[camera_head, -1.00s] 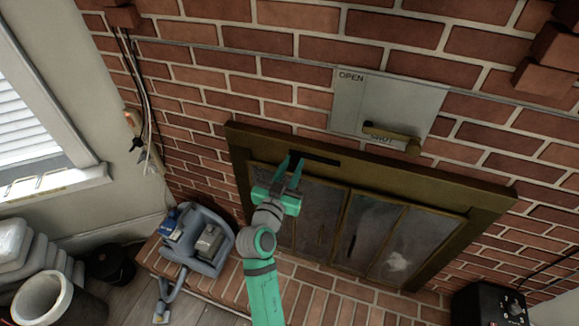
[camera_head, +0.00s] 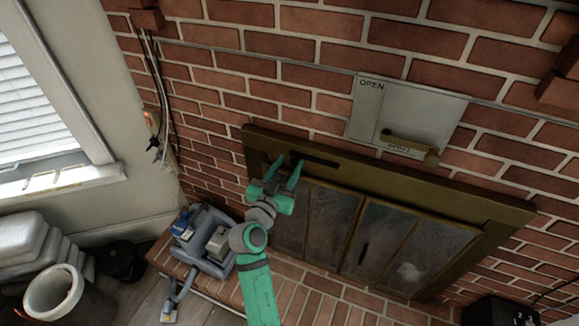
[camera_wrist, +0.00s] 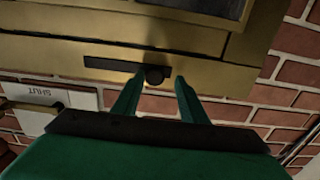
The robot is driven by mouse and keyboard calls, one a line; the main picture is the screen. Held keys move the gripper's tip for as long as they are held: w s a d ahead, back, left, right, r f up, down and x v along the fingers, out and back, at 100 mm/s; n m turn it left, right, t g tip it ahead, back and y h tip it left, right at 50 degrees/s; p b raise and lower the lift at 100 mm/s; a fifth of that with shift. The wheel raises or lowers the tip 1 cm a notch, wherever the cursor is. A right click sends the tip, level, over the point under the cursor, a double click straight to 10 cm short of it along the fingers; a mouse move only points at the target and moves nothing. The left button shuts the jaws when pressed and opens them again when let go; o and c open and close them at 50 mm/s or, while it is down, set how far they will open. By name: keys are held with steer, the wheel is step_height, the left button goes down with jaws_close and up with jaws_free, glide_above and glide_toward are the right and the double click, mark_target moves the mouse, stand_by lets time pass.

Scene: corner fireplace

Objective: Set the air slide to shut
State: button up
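A dark slot (camera_head: 320,161) runs along the top bar of the brass fireplace frame. In the wrist view the slot (camera_wrist: 108,64) has a round dark knob (camera_wrist: 155,75) at its right end. My gripper (camera_head: 286,168) is open at the slot's left end in the head view. In the wrist view its fingertips (camera_wrist: 159,82) stand on either side of the knob, with gaps showing. A grey plate (camera_head: 365,118) marked OPEN and SHUT is on the bricks above, with a brass handle (camera_head: 409,147) at its lower edge. In the head view the knob is hidden by my fingers.
Glass doors (camera_head: 330,225) sit below the frame's top bar. A grey-blue machine (camera_head: 205,240) stands on the brick hearth at left. A black box (camera_head: 500,312) is at lower right. Cables (camera_head: 160,95) hang on the wall at left.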

steer(key=shift+s+d, duration=0.1)
steer(key=shift+d, duration=0.05)
steer(key=v, duration=1)
steer(key=shift+s+a, duration=0.2)
steer(key=shift+s, duration=0.05)
steer(key=s+a+f+n+y, duration=0.2)
steer(key=s+f+n+y, duration=0.45)
steer(key=s+f, duration=0.95)
steer(key=s+d+r+y, duration=0.1)
steer(key=s+r, duration=0.1)
steer(key=s, duration=0.9)
steer(key=s+d+r+m, duration=0.1)
steer(key=s+r, duration=0.1)
steer(key=s, duration=1)
steer(key=shift+g+y, duration=0.3)
steer(key=shift+y, duration=0.05)
steer(key=shift+s+r, duration=0.1)
stand_by(0.9)
